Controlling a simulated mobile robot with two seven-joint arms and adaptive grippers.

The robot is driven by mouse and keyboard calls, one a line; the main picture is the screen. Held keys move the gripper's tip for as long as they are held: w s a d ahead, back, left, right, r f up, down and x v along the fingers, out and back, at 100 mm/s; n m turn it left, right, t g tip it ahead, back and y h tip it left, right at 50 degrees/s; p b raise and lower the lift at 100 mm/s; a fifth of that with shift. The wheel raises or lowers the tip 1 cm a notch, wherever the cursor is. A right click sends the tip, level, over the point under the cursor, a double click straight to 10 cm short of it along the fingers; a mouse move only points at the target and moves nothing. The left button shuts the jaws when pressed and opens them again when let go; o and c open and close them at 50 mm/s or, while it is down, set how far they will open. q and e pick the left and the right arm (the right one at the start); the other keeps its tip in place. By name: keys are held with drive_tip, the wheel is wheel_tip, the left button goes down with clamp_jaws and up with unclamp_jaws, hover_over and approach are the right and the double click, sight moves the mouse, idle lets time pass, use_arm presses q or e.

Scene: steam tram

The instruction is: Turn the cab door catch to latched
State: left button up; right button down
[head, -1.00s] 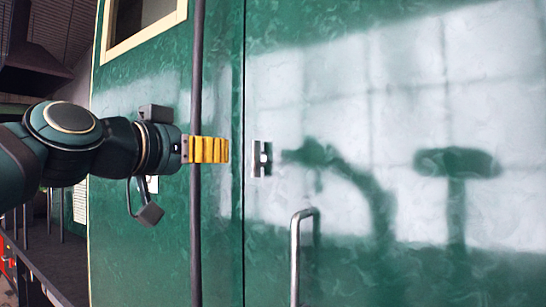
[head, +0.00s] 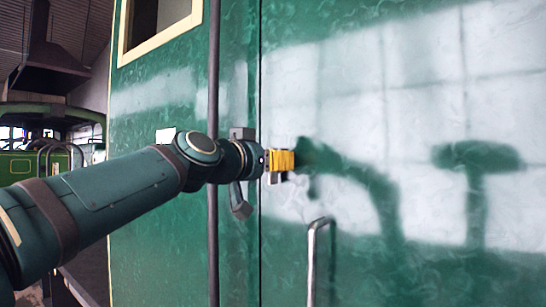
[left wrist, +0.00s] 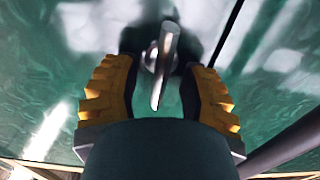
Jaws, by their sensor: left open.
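The cab door catch (left wrist: 164,62) is a shiny silver lever on a round base, on the green door (head: 400,240). In the left wrist view the lever lies between the two yellow fingers, roughly lengthwise along them. My left gripper (head: 281,160) is open at the door face, its fingers one on each side of the catch. It also shows in the left wrist view (left wrist: 163,68). I cannot tell whether either finger touches the lever. In the head view the gripper hides almost all of the catch. My right gripper is not in view.
A silver grab handle (head: 312,262) stands out from the door below and right of the catch. A dark vertical rail (head: 213,80) runs left of the door seam, behind my left arm. A window frame (head: 160,22) is at upper left.

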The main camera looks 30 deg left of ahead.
use_arm(q)
drive_tip(key=shift+o, duration=0.2)
drive_tip(key=shift+w, duration=0.15)
clamp_jaws()
